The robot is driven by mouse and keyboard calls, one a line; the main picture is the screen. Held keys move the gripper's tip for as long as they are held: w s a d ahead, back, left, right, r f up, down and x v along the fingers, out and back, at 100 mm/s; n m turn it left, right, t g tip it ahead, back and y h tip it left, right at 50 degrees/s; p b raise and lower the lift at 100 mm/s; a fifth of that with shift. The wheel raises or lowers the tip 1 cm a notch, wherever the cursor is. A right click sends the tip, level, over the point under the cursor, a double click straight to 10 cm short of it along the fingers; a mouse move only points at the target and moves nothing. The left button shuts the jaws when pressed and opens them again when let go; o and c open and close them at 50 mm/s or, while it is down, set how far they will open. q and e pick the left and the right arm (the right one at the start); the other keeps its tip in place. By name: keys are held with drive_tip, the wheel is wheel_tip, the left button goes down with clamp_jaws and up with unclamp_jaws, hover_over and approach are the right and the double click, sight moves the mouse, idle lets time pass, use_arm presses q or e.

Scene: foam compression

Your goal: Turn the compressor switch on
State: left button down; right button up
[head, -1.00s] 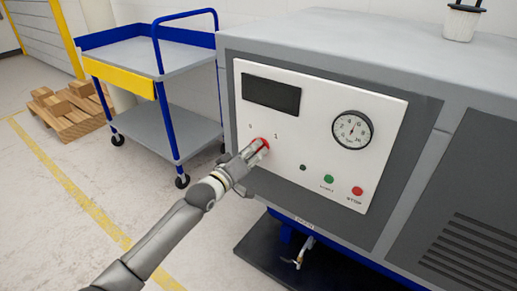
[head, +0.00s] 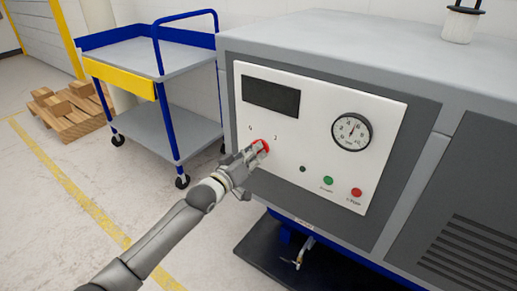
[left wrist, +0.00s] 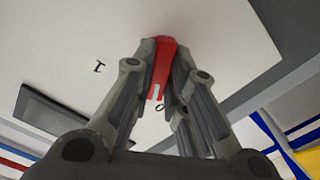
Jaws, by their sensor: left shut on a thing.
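The red compressor switch (head: 265,144) is on the white control panel, between its two position marks, below the dark display. My left gripper (head: 257,150) is at the panel with its fingers shut on the switch, partly hiding it. In the left wrist view the red switch (left wrist: 162,62) sits between the two fingers (left wrist: 161,72). The white mark at its end points toward the "O" on the panel, and the "I" is off to the left. My right gripper is not in view.
The panel (head: 300,135) also bears a round gauge (head: 352,131), a green button (head: 328,180) and a red button (head: 356,192). A blue cart (head: 170,128) stands left of the compressor (head: 330,38). Wooden pallets (head: 66,115) lie at far left.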

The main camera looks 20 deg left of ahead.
use_arm(q)
drive_tip(key=m+p, duration=0.1)
drive_tip(key=m, duration=1.1)
drive_tip(key=shift+m+p, duration=0.4)
drive_tip(key=c, duration=1.9)
unclamp_jaws()
drive_tip(key=shift+m, duration=0.8)
drive_tip(key=o, duration=1.5)
drive_tip(key=shift+c, duration=0.2)
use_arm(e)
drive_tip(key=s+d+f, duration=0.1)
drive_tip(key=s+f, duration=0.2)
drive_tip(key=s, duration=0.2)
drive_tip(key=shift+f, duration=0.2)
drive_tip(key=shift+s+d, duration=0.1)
